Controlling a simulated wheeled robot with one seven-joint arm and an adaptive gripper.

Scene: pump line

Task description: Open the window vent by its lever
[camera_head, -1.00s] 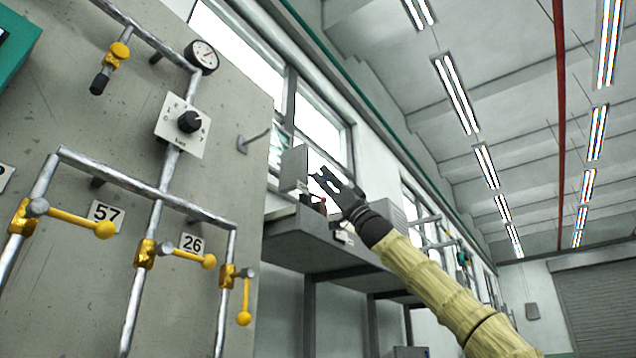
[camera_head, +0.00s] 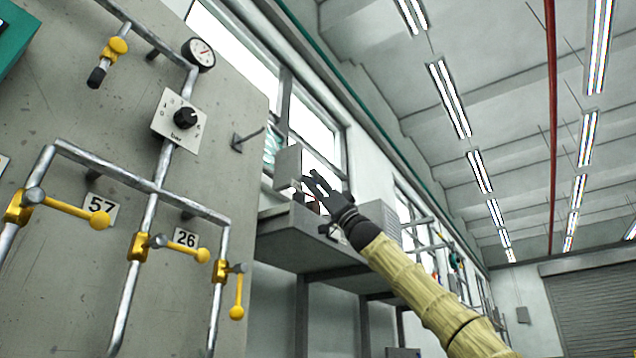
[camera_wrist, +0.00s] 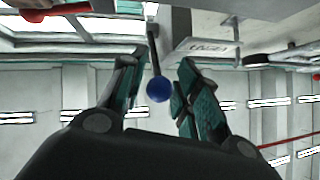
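The vent lever is a thin dark rod with a blue ball (camera_wrist: 159,90) at its end, seen in the wrist view. It hangs from a grey box (camera_wrist: 200,30) with a white label. The same grey box (camera_head: 287,166) appears beside the window (camera_head: 316,130) in the head view. In the head view my gripper (camera_head: 312,184) is just right of the grey box; the lever cannot be made out there.
A grey panel (camera_head: 60,130) with pipes, yellow valve handles (camera_head: 99,217), a gauge (camera_head: 199,54) and a dial fills the left. A grey shelf or bench (camera_head: 300,240) lies below my gripper. A red item (camera_wrist: 55,12) shows at the wrist view's top left.

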